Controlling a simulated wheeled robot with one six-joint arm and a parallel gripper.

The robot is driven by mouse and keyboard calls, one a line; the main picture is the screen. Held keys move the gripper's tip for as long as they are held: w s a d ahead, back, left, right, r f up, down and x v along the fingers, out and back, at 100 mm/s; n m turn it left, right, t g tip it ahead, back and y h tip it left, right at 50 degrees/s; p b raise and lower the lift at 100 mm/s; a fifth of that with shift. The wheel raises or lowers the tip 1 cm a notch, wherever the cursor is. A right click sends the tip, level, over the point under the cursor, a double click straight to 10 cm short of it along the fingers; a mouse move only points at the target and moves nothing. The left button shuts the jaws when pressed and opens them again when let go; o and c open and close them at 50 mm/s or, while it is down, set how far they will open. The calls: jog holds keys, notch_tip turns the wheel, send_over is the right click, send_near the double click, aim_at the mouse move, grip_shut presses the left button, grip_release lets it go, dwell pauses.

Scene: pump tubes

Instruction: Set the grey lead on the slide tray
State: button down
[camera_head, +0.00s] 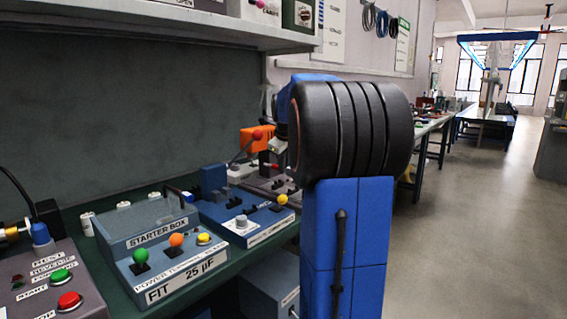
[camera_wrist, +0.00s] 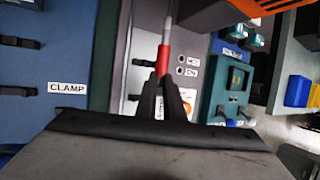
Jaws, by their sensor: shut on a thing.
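My gripper (camera_wrist: 160,88) shows in the wrist view as two dark fingers closed together on the red end of a thin grey piece, which I take as the grey lead (camera_wrist: 167,28). The lead runs up and away from the fingers, over a light grey panel. Whether its far end touches anything is unclear. In the head view my own arm hides most of the gripper and the lead. No label in either view marks the slide tray, and I cannot tell which part it is.
A blue unit labelled CLAMP (camera_wrist: 30,75) is left in the wrist view; a teal box (camera_wrist: 228,85) is right. In the head view a starter box (camera_head: 150,228), a 25 µF box (camera_head: 172,262) and a blue unit (camera_head: 238,215) crowd the bench. An orange block (camera_head: 255,139) stands behind.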

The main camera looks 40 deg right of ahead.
jog(key=shift+f, duration=2.6)
jog(key=c, duration=1.8)
grip_release()
jog(key=v, duration=1.7)
jog(key=shift+s+a, duration=0.1)
jog(key=shift+s, duration=0.05)
